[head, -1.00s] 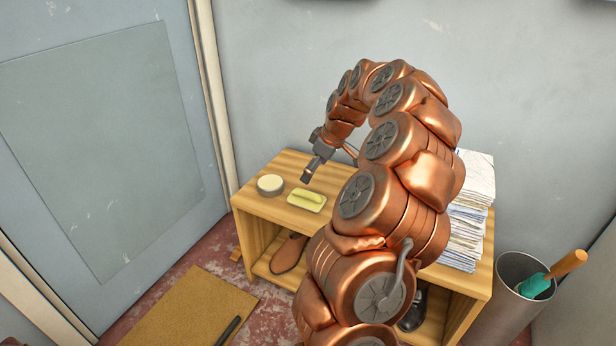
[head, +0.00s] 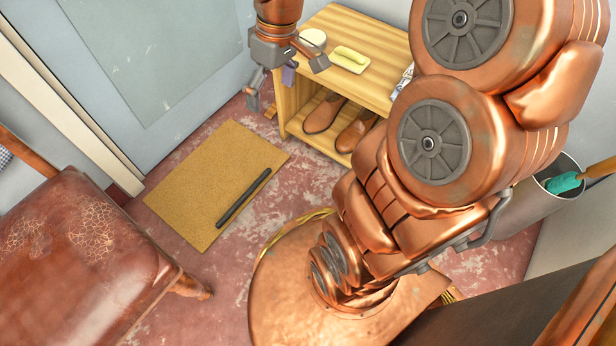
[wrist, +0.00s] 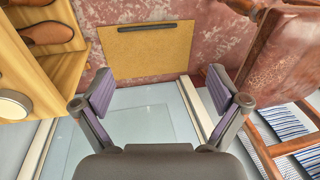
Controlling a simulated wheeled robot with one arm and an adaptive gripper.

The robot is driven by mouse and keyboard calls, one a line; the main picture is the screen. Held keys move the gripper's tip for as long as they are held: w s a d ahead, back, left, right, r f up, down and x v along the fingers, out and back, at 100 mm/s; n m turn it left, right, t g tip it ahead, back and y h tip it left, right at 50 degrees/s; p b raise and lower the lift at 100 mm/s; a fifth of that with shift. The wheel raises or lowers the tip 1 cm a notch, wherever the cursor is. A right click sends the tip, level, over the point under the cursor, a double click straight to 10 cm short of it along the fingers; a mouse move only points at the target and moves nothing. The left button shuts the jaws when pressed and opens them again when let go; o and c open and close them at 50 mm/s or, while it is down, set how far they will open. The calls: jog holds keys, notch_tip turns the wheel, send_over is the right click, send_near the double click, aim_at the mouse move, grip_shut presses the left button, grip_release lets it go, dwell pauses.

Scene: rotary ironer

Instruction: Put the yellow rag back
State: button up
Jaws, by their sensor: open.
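A small yellow block-like thing (head: 350,55), the only thing here that could be the yellow rag, lies on a pale flat piece on top of the wooden shoe bench (head: 382,67). I cannot tell whether it is cloth. My gripper (head: 287,82) is open and empty, pointing down in front of the bench's left end, apart from the yellow thing. In the wrist view my gripper (wrist: 160,90) has its two purple-padded fingers wide apart with nothing between them. The yellow thing does not show in the wrist view.
A round white-topped tin (head: 313,39) stands beside the yellow thing. Brown shoes (head: 324,114) sit on the bench's lower shelf. A tan mat (head: 195,185) with a dark bar (head: 243,198) lies on the floor. A worn leather seat (head: 75,250) stands left; a bin (head: 535,200) right.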

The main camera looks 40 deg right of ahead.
jog(key=s+a+f+m+g+h, duration=0.1)
jog(key=s+a+f, duration=0.1)
jog(key=s, duration=0.7)
jog(key=s+a+f+m+g+h, duration=0.1)
jog(key=s+a+f+m+g, duration=0.1)
jog(key=s, duration=0.8)
jog(key=shift+a, duration=0.75)
jog(key=shift+r, duration=0.1)
notch_tip(320, 180, up, 42)
jog(key=t+p, duration=0.1)
jog(key=p, duration=3.8)
jog(key=shift+w+m+p, duration=0.15)
jog(key=shift+m+p, duration=0.15)
jog(key=shift+p, duration=0.05)
